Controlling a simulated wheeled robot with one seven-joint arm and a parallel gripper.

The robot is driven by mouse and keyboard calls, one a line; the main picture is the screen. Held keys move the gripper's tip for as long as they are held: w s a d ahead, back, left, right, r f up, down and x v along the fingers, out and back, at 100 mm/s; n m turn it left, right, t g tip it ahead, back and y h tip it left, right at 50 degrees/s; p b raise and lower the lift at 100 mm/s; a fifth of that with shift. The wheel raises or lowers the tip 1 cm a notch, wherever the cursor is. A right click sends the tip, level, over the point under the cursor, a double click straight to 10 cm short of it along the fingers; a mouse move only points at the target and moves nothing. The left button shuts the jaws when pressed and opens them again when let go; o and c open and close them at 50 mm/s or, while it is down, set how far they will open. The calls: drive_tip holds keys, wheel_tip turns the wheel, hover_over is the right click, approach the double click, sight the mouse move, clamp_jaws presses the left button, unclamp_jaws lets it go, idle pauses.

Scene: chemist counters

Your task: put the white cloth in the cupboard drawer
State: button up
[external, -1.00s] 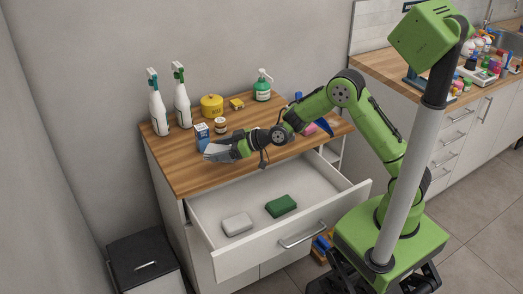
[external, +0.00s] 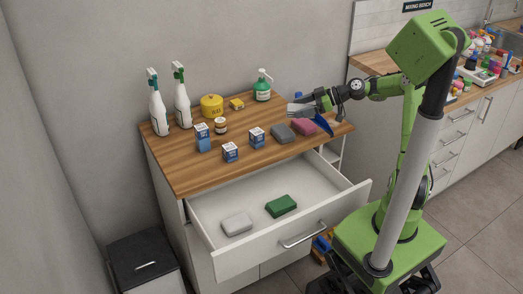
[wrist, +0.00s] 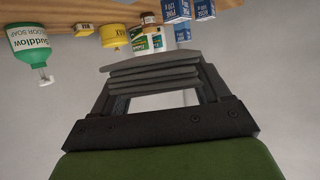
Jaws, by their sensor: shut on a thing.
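My gripper (external: 312,106) is above the back right part of the wooden cupboard top (external: 185,178). It is shut on a folded, layered cloth, pale in the external view (external: 298,110) and grey in shade between the fingers in the wrist view (wrist: 150,72). I take this for the white cloth. The cupboard drawer (external: 285,238) is pulled out. Inside it lie a whitish block-like item (external: 237,223) at the left and a green one (external: 281,206) to its right. The gripper is above and behind the drawer, apart from it.
On the top stand white spray bottles (external: 158,112), a yellow tin (external: 212,105), a green soap bottle (external: 263,86), several blue-and-white boxes (external: 230,152), a grey block (external: 282,134), a pink block (external: 303,126) and a blue item (external: 323,123).

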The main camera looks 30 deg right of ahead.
drive_tip(key=s+d+m+t+h+b, duration=0.1)
drive_tip(key=s+d+m+t+h, duration=0.2)
drive_tip(key=d, duration=0.7)
drive_tip(key=s+d+m+t+h, duration=0.15)
drive_tip(key=s+d, duration=0.35)
drive_tip(key=d, duration=0.5)
drive_tip(key=s+d+f+m+t+h+b, duration=0.2)
drive_tip(key=s+d+m+h, duration=0.25)
drive_tip(key=s+d, duration=0.8)
drive_tip(key=w+a+f+n+g+y, duration=0.1)
drive_tip(key=a+f+n+g+y, duration=0.2)
drive_tip(key=a, duration=0.4)
drive_tip(key=w+a+f+n+g+y, duration=0.1)
drive_tip(key=a+f+n+y, duration=0.25)
drive_tip(key=a, duration=0.45)
drive_tip(key=a+n+g+y, duration=0.3)
drive_tip(key=a+n+g, duration=0.2)
drive_tip(key=a, duration=1.1)
wheel_tip(320, 180, down, 11)
drive_tip(key=b, duration=0.3)
drive_tip(key=shift+w+r, duration=0.15)
drive_tip(key=shift+w, duration=0.05)
drive_tip(key=shift+m+b, duration=0.25)
drive_tip(key=shift+b, duration=0.05)
drive_tip(key=shift+d+f+t+y+b, duration=0.1)
drive_tip(key=shift+f+t+y+b, duration=0.15)
drive_tip(key=shift+f+t+b, duration=0.15)
